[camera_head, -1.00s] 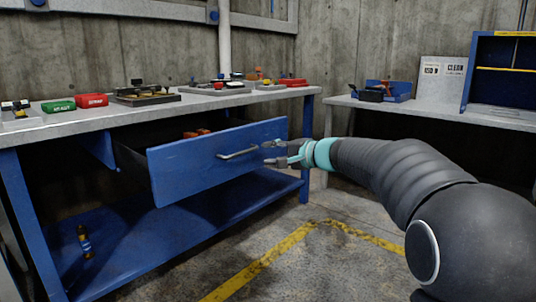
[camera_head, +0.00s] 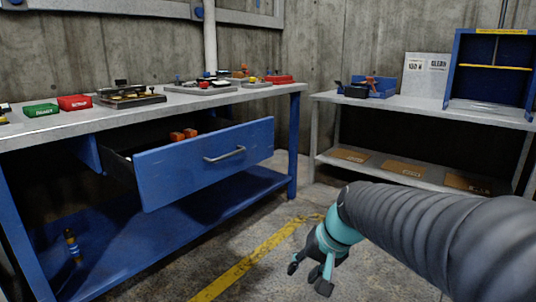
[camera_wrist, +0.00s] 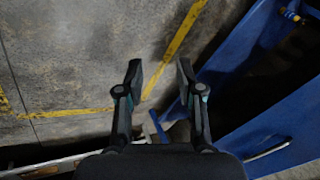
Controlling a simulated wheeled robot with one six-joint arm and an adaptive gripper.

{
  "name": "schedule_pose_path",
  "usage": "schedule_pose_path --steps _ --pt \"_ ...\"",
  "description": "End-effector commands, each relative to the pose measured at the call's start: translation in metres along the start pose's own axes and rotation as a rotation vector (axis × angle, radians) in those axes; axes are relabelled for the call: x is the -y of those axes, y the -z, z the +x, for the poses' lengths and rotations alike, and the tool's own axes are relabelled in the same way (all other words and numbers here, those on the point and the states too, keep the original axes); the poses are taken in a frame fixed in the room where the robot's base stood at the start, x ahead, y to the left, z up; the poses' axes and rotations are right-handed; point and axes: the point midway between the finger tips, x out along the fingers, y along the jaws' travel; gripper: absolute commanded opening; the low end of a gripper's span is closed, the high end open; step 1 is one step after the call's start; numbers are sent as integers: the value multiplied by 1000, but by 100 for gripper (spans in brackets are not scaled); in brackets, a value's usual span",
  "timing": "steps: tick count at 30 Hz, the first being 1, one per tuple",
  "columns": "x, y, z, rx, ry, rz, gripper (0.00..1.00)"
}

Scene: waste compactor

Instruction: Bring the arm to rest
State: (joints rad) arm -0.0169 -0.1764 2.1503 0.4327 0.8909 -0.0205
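My gripper (camera_head: 307,273) hangs low in front of the workbench, with its fingers pointing down toward the floor. In the wrist view my gripper (camera_wrist: 158,72) has its two fingers apart with nothing between them. The blue drawer (camera_head: 180,168) of the workbench is pulled out, and orange items show inside it. Its metal handle (camera_head: 225,154) is free, to the upper left of my gripper and apart from it. The drawer's handle also shows in the wrist view (camera_wrist: 270,149) at the lower right.
The workbench top (camera_head: 180,103) holds red and green boxes and trays of parts. A bottle-like item (camera_head: 72,246) stands on the blue lower shelf (camera_head: 130,250). A grey side table (camera_head: 440,109) stands at the back right. The floor with a yellow line (camera_head: 240,268) is clear.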

Motion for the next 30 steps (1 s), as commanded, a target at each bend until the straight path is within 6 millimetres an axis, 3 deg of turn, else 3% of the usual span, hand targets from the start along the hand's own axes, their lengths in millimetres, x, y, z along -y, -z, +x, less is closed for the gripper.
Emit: schedule_pose_path --steps 1,6,13,21,30 --pt "-10 -16 -16 -7 -45 -35 37" --pt "-48 -66 -49 -28 -194 -148 37" --pt "-79 -112 -92 -96 -320 -253 37" --pt "-71 -124 -129 -203 -317 -272 37" --pt "-69 -124 -133 -212 -315 -271 37"
